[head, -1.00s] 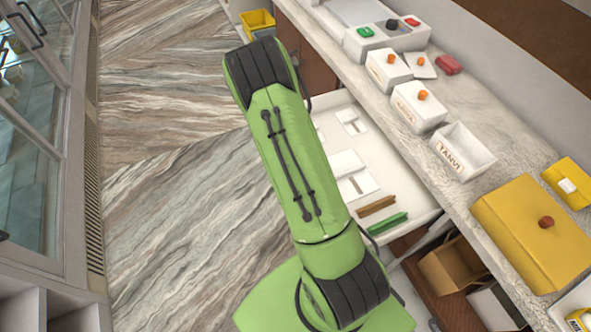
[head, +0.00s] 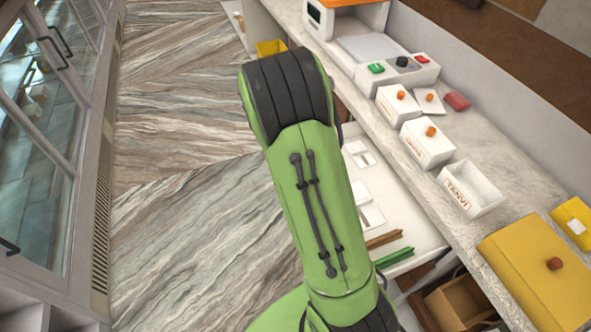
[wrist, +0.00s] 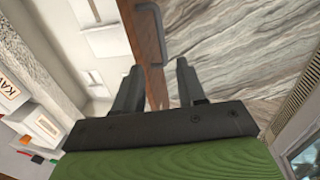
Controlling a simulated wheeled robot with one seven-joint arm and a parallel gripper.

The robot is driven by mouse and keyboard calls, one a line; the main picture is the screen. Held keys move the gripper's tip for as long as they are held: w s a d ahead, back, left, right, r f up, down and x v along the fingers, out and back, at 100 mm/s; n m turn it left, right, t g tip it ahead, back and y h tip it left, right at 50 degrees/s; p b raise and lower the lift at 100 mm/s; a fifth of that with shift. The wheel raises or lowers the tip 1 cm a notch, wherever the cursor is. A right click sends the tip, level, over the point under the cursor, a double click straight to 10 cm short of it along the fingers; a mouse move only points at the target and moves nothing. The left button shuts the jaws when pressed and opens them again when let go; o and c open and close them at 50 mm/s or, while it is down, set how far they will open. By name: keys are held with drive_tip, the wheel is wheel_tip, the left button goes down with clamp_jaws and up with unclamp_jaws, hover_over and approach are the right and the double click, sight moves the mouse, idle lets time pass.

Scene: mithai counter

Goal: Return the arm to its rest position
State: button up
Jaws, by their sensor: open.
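My green arm (head: 315,190) stands in the middle of the head view, its black-banded joint toward the far end. My gripper is hidden in the head view. In the wrist view my gripper (wrist: 157,88) shows two dark fingers spread apart with nothing between them. Behind the fingers are a brown wooden front with a bar handle (wrist: 152,35) and the marble-patterned floor. I cannot tell how far the handle is from the fingers.
An open white drawer (head: 410,225) holds green and brown sticks. The counter (head: 500,140) carries a white box labelled TANVI (head: 470,188), a yellow box (head: 545,270) and lidded white boxes. A glass cabinet (head: 45,130) stands left. The floor (head: 180,200) between is clear.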

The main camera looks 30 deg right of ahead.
drive_tip(key=shift+w+a+r, duration=0.1)
drive_tip(key=shift+a+r, duration=0.05)
drive_tip(key=shift+r, duration=0.6)
drive_tip(key=shift+a+r, duration=0.1)
drive_tip(key=shift+r, duration=0.65)
drive_tip(key=shift+r, duration=0.1)
drive_tip(key=s+a+r+n+t+y, duration=0.1)
drive_tip(key=s+a+r+t, duration=0.2)
drive_tip(key=s+a+r, duration=0.3)
drive_tip(key=s+a+r+n+t+y, duration=0.1)
drive_tip(key=s+a+r+t, duration=0.2)
drive_tip(key=s+a+r, duration=0.3)
drive_tip(key=s+r, duration=0.5)
drive_tip(key=shift+s+a+r, duration=0.25)
drive_tip(key=shift+a, duration=0.1)
drive_tip(key=shift+s, duration=0.1)
